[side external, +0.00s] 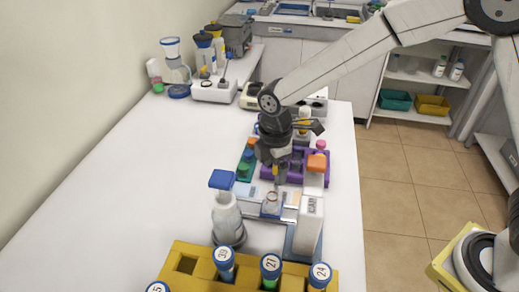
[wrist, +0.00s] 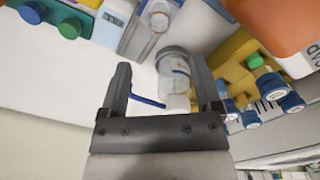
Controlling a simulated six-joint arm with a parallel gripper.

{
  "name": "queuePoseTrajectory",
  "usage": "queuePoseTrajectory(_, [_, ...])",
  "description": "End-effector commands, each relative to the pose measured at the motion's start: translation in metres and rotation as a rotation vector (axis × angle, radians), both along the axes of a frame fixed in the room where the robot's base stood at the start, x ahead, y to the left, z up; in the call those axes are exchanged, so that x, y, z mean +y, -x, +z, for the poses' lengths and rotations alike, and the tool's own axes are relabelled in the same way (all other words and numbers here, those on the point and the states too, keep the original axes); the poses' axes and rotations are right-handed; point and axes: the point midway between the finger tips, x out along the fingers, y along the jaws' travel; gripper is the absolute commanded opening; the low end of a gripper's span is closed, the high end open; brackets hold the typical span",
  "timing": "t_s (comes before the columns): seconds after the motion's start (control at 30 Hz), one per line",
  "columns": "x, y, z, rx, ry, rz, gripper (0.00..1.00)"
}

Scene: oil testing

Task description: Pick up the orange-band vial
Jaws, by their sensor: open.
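A small clear vial with a faint orange-pink band, likely the orange-band vial, stands in a blue-and-white holder (side external: 272,211). The vial (side external: 271,199) shows just below my gripper (side external: 278,172) in the side view. In the wrist view the vial (wrist: 159,19) lies beyond the fingertips, near the top edge. My gripper (wrist: 160,72) is open and apart from the vial, with nothing held between its fingers. A clear blue-capped bottle (side external: 226,212) stands left of the holder; its body (wrist: 173,66) shows between and beyond the fingers in the wrist view.
A yellow rack (side external: 200,252) with several blue-capped tubes stands in front. Green (side external: 243,170) and purple racks (side external: 318,171) lie behind. The table's left side is clear.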

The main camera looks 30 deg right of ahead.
Motion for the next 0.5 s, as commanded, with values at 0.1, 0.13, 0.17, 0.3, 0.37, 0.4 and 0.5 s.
queuePoseTrajectory(0.1, [0.0, 0.0, -0.009, 0.0, 0.0, 0.0, 0.82])
queuePoseTrajectory(0.13, [0.0, 0.0, -0.009, -0.001, 0.0, 0.0, 0.82])
queuePoseTrajectory(0.17, [0.0, 0.0, -0.01, -0.001, 0.0, 0.0, 0.82])
queuePoseTrajectory(0.3, [0.0, 0.0, -0.012, 0.0, 0.0, 0.0, 0.82])
queuePoseTrajectory(0.37, [0.0, 0.0, -0.015, 0.001, 0.0, 0.0, 0.82])
queuePoseTrajectory(0.4, [0.0, 0.0, -0.018, 0.001, 0.0, 0.0, 0.82])
queuePoseTrajectory(0.5, [0.0, 0.0, -0.026, 0.002, 0.001, -0.001, 0.82])
